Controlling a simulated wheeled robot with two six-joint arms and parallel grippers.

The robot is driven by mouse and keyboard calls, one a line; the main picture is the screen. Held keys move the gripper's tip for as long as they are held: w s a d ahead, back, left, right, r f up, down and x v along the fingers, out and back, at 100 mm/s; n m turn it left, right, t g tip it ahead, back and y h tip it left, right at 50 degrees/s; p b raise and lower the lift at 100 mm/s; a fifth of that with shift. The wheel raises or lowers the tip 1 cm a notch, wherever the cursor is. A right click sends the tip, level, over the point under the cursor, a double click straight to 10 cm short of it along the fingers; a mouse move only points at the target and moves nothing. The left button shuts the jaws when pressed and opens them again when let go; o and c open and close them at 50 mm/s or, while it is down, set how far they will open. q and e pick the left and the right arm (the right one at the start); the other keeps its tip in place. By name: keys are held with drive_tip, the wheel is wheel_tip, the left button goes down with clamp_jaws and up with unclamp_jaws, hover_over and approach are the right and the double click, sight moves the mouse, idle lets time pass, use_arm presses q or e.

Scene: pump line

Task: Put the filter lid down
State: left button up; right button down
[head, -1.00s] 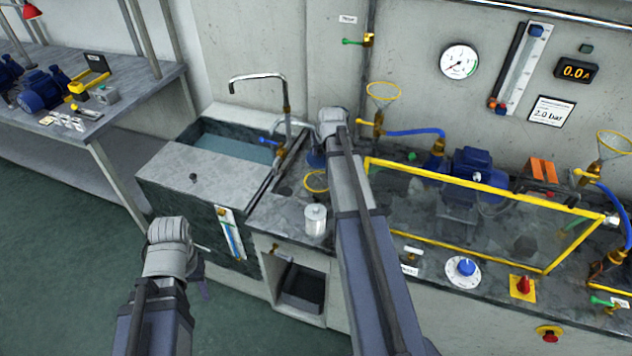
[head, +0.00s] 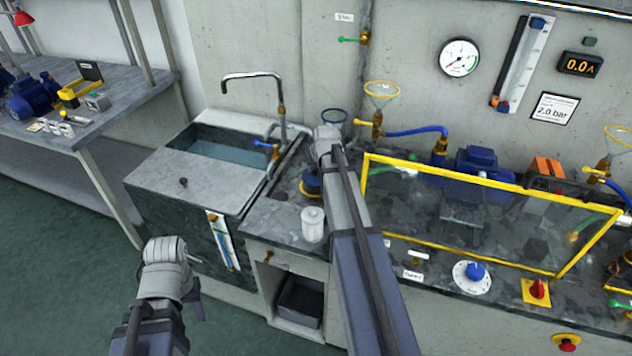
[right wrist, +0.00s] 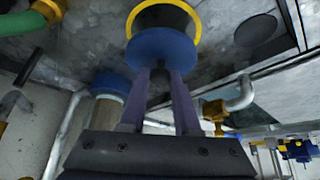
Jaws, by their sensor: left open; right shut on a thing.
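The filter lid is a blue disc (right wrist: 160,48) at the fingertips of my right gripper (right wrist: 160,76), which is shut on it. In the head view the lid (head: 310,184) shows just left of my right wrist, low over the counter, and my arm partly hides it. In the right wrist view a yellow ring (right wrist: 192,14) around a dark round part lies just beyond the lid, overlapped by it. I cannot tell whether they touch. My left gripper (head: 196,296) is open and empty, off the counter at the lower left.
A white cylinder (head: 313,226) stands on the counter in front of the lid. The sink (head: 165,180) with its tap (head: 282,100) is to the left. A blue-rimmed funnel (head: 334,116) is behind. A yellow-framed clear guard (head: 450,176) is on the right.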

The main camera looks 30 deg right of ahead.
sight(316, 176)
drive_tip(key=shift+f+b, duration=1.75)
drive_tip(key=shift+b, duration=0.1)
drive_tip(key=shift+f, duration=0.25)
drive_tip(key=c, duration=0.6)
unclamp_jaws()
drive_tip(key=shift+r, duration=0.1)
drive_tip(key=shift+c, duration=0.2)
drive_tip(key=shift+p+v, duration=0.6)
drive_tip(key=shift+v, duration=0.2)
drive_tip(key=p+v, duration=0.9)
drive_tip(key=v, duration=0.1)
drive_tip(key=shift+r, duration=0.35)
drive_tip(key=shift+s+a, duration=0.1)
drive_tip(key=shift+a, duration=0.05)
